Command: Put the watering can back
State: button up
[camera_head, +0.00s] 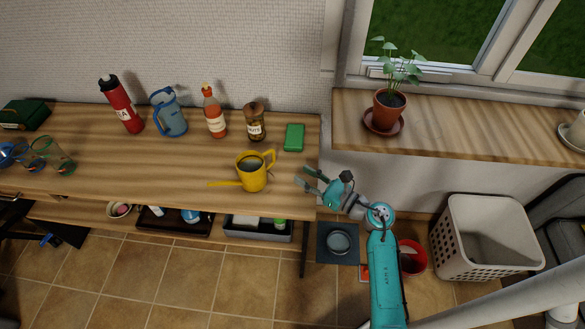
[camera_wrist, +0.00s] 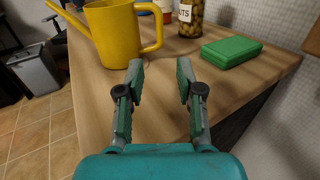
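The yellow watering can (camera_head: 252,174) stands upright near the right front of the wooden table, its spout to the left and its handle to the right. In the wrist view the watering can (camera_wrist: 112,32) is at the upper left, with its handle towards the middle. My gripper (camera_head: 306,180) is open and empty at the table's right end, to the right of the can and apart from it. Its two spread fingers show in the wrist view (camera_wrist: 160,75), with bare table between them.
A green box (camera_head: 294,138), nut jar (camera_head: 254,124), sauce bottle (camera_head: 215,115), blue pitcher (camera_head: 170,112) and red bottle (camera_head: 121,106) stand behind the can. A potted plant (camera_head: 391,102) is on the windowsill (camera_head: 460,128). A white basket (camera_head: 485,238) stands on the floor.

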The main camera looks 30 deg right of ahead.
jog(key=shift+v, duration=0.95)
jog(key=shift+a, duration=0.1)
jog(key=s+a+r+m+t+h, duration=0.35)
jog(key=s+a+m, duration=0.75)
jog(key=s+m, duration=0.45)
jog(key=s+r+m+g+h, duration=0.2)
jog(key=s+m+g+h, duration=0.2)
jog(key=s+m, duration=1.7)
jog(key=shift+m+g, duration=0.55)
jog(key=shift+m, duration=1.5)
jog(key=shift+a, duration=0.15)
